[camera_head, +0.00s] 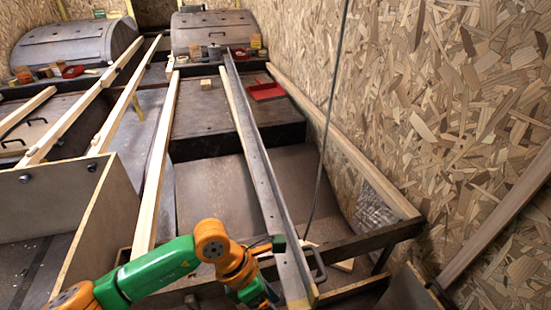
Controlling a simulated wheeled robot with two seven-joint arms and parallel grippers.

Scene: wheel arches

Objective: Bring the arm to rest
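My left arm (150,276), green with orange joints, comes in from the lower left. It bends at an orange joint (212,240) and turns down toward the bottom edge. Its far green part (257,291) is beside the left side of a long dark metal rail (262,175). I cannot make out the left gripper's fingers or anything held in them. My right arm and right gripper are not in view.
Long wooden strips (158,160) run away from me. A dark bench (205,110) and two rounded wheel arches (70,45), (213,30) stand behind. A red tray (266,91) lies on the bench. A chipboard wall (450,110) closes the right side. A dark handle (319,265) is near the arm.

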